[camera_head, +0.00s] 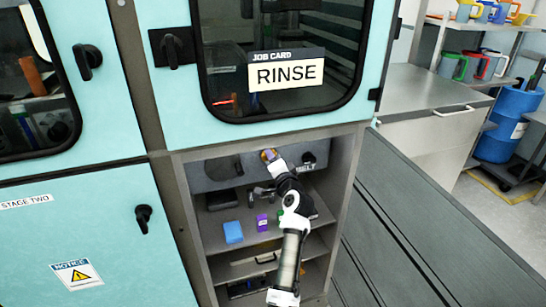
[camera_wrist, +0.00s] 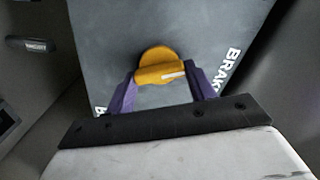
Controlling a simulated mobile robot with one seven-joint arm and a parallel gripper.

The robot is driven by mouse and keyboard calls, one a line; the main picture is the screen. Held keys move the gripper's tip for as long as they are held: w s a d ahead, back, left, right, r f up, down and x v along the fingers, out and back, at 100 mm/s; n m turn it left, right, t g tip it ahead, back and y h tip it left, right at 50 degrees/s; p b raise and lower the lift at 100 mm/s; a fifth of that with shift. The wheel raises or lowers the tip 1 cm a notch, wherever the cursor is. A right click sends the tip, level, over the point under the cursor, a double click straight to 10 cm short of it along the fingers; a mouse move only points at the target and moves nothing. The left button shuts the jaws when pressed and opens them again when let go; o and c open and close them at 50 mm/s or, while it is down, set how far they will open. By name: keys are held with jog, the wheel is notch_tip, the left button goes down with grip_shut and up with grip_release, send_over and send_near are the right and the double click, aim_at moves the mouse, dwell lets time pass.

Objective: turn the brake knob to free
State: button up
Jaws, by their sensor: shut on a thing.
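The brake knob (camera_wrist: 156,54) is yellow with a white pointer line, and sits on a grey panel. In the wrist view it lies between the two purple fingers of my gripper (camera_wrist: 164,78), which is shut on it. The white line lies nearly crosswise, pointing towards the right finger. A white label starting "BRAK" (camera_wrist: 232,66) runs up the panel on the right; its end is cut off. Another label at lower left is mostly hidden.
A dark knob (camera_head: 308,158) is on the same panel to the right, above a partly hidden label. Below are a blue block (camera_head: 233,232) and a purple block (camera_head: 262,222) on a shelf (camera_head: 247,243). The bay's side walls flank my arm. A teal door marked RINSE (camera_head: 285,75) is above.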

jog(key=shift+m+p, duration=1.2)
jog(key=shift+m, duration=1.1)
jog(key=shift+f, duration=0.1)
jog(key=o, duration=1)
jog(key=b+v, duration=0.3)
jog(key=v, duration=1.1)
